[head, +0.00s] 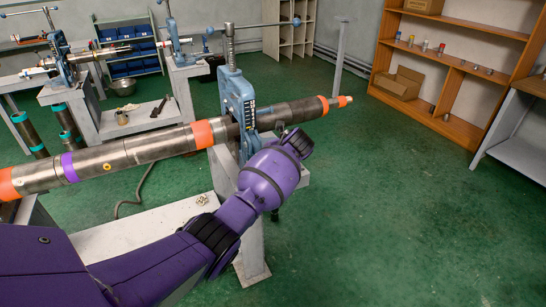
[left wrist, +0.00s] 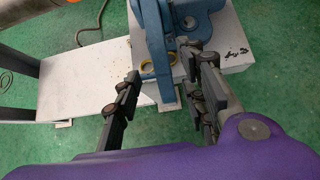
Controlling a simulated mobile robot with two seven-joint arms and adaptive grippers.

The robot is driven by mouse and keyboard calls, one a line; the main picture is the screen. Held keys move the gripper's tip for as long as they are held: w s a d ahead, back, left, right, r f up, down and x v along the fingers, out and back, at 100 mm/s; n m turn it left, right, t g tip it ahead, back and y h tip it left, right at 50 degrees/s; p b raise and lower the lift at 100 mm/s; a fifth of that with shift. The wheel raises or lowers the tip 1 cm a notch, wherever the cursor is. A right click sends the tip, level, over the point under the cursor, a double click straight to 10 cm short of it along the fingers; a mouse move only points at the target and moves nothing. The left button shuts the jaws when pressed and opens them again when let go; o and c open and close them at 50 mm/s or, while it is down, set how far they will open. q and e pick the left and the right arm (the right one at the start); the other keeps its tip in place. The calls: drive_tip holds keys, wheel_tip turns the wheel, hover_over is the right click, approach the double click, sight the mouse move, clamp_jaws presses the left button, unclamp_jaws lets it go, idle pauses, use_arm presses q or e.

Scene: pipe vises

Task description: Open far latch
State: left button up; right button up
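A blue pipe vise (head: 237,95) stands on a grey stand, with a threaded screw and long handle bar on top. It clamps a long steel pipe (head: 150,148) with orange bands. My purple left arm reaches in front of the vise and hides its lower part, so I cannot make out the latch in the head view. In the left wrist view the vise's blue frame (left wrist: 153,38) is just beyond my left gripper (left wrist: 165,97). The gripper's fingers are apart, with nothing held between them. Which blue part is the latch is unclear. My right gripper is not in view.
More blue vises (head: 178,48) stand on benches at the back left. A wooden shelf (head: 455,75) with boxes and small items is at the right. A white low bench (head: 140,225) lies under the pipe. The green floor right of the vise is mostly clear.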

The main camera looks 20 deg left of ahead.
use_arm(q)
drive_tip(key=shift+v, duration=2.15)
